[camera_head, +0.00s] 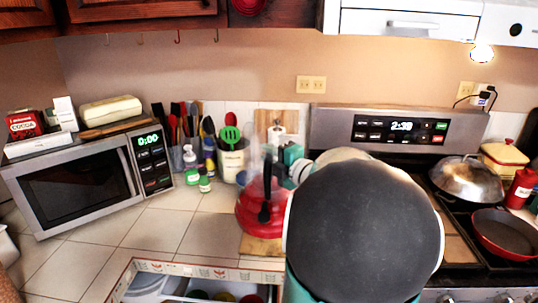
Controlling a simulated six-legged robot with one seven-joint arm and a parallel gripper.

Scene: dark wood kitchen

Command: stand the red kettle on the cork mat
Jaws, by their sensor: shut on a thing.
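The red kettle (252,212) is upright on the counter side, left of the stove, with its black handle facing me. My gripper (278,170) is at the top of the kettle, shut on it. My arm hides the kettle's right side and much of the gripper. A tan, cork-coloured mat (258,249) shows at the kettle's lower edge. The kettle overlaps the mat in the picture; I cannot tell whether its base touches the mat.
An open drawer (170,268) lies below the counter edge. A microwave (80,180) stands at left, with bottles and a utensil crock (232,162) behind the kettle. The stove at right holds a domed lid (467,176) and a red pan (505,234). Tiles left of the kettle are clear.

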